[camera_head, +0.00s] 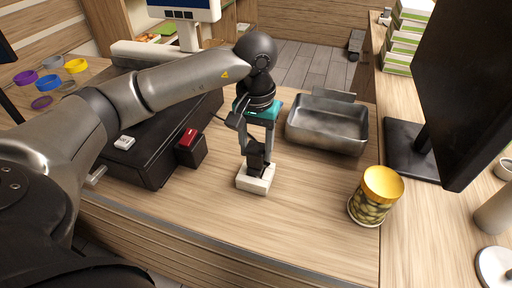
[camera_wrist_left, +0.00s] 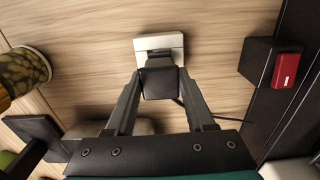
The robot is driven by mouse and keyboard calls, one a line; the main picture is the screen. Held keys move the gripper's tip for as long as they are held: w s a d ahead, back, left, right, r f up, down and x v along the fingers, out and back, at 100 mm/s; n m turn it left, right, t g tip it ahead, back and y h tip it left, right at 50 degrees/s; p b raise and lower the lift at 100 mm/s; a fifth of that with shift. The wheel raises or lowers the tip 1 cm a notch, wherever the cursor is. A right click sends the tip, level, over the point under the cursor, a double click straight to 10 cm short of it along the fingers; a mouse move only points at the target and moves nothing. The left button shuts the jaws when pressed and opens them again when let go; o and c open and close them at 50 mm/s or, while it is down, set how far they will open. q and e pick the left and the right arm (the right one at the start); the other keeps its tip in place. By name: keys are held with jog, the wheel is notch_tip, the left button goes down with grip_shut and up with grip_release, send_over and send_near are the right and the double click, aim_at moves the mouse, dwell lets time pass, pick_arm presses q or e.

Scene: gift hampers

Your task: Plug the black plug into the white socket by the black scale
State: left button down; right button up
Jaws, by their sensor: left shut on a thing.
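My left gripper (camera_head: 257,148) points down over the wooden counter and is shut on the black plug (camera_head: 256,160). The plug sits at the white socket (camera_head: 256,180), which lies flat on the counter. In the left wrist view the plug (camera_wrist_left: 159,83) is between the fingertips (camera_wrist_left: 158,76), and its front overlaps the socket (camera_wrist_left: 158,44). The plug looks in contact with the socket; how deep its prongs go is hidden. A thin black cable runs from the plug to the right in the wrist view. The right gripper is not in view.
The black scale (camera_head: 145,165) stands left of the socket, with a black box with a red top (camera_head: 190,148) beside it. A metal tray (camera_head: 327,122) is behind right. Counter in front of the socket is clear.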

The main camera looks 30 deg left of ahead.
pick_arm(q)
jog(key=shift+f+b, duration=1)
jog(key=shift+b, duration=0.7)
dwell(2.5)
jog(key=shift+c, duration=0.9)
grip_release()
jog(key=shift+r, duration=0.15)
jog(key=shift+r+p, duration=2.1)
jog(key=shift+r, duration=1.3)
jog(key=shift+f, duration=0.1)
